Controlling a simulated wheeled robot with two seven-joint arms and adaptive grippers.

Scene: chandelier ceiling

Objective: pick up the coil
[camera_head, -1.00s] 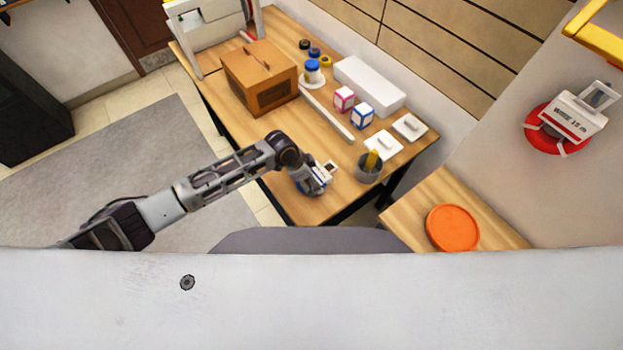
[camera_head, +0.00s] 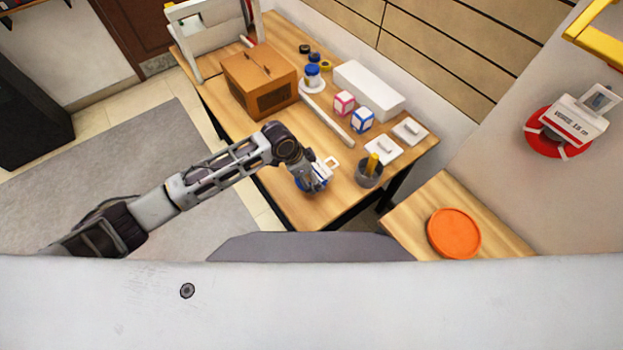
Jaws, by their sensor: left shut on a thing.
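My left gripper (camera_head: 315,180) is over the near edge part of the wooden table. It is shut on the coil (camera_head: 322,173), a small blue and white thing with a white tag that shows at the right of the fingers. The wrist and fingers hide most of the coil. I cannot tell whether it still touches the table top. My right gripper is not in view.
A grey cup (camera_head: 369,172) with a yellow thing stands close right of the gripper. Behind are white switch plates (camera_head: 383,148), two small boxes (camera_head: 361,119), a white box (camera_head: 370,88) and a brown box (camera_head: 258,82). An orange disc (camera_head: 453,233) lies on the side table.

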